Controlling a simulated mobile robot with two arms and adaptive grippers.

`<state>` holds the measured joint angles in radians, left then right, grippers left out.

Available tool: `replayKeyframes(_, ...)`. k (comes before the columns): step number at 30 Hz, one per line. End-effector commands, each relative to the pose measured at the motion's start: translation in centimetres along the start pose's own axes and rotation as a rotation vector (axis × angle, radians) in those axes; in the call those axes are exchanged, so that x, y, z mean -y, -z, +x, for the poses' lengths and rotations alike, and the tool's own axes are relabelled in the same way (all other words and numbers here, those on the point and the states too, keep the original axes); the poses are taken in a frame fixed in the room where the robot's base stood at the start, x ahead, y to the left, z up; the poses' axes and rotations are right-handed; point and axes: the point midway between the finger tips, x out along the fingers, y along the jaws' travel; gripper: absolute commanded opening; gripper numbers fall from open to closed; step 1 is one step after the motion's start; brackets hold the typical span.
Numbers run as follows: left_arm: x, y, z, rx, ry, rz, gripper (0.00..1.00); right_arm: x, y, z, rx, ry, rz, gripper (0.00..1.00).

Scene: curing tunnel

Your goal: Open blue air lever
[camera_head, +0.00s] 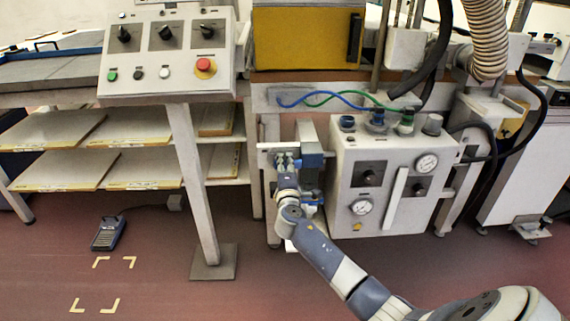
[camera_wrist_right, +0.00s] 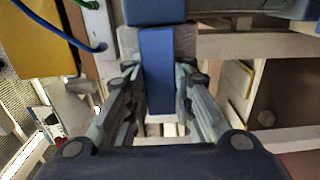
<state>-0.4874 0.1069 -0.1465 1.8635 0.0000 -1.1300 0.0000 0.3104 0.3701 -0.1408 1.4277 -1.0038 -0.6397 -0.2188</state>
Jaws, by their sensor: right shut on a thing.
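The blue air lever (camera_wrist_right: 157,75) is a flat blue bar in the middle of the right wrist view. It runs down from a wider blue part at the top edge. My right gripper (camera_wrist_right: 158,88) has one finger on each side of the bar and is shut on it. In the head view my right gripper (camera_head: 286,162) is at the left side of the grey control box, by a small grey block; the lever is hard to make out there. My left gripper is not in view.
The control box (camera_head: 385,195) with gauges and knobs stands right of my gripper. Blue and green hoses (camera_head: 340,97) run above it. A button console (camera_head: 168,55) on a post (camera_head: 192,185) and shelves with boards (camera_head: 60,130) are at left. A foot pedal (camera_head: 109,233) lies on the floor.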

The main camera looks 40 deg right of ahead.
Motion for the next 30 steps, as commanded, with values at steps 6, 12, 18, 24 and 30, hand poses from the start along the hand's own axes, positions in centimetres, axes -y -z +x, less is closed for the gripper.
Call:
replayKeyframes(6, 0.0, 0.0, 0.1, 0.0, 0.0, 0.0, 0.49, 0.1, 0.1, 0.0, -0.001, 0.001, -0.013, 0.0)
replayKeyframes(12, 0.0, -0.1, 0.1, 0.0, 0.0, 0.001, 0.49, 0.1, 0.1, 0.0, -0.002, 0.001, -0.013, 0.0)
replayKeyframes(18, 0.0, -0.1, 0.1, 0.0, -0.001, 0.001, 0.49, 0.1, 0.0, 0.0, -0.001, 0.001, -0.01, 0.43)
replayKeyframes(24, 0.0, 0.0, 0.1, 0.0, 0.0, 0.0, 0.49, 0.0, 0.0, 0.0, -0.001, 0.0, -0.008, 0.43)
replayKeyframes(30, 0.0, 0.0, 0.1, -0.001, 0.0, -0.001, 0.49, 0.1, 0.1, -1.1, -0.002, 0.001, -0.007, 0.43)
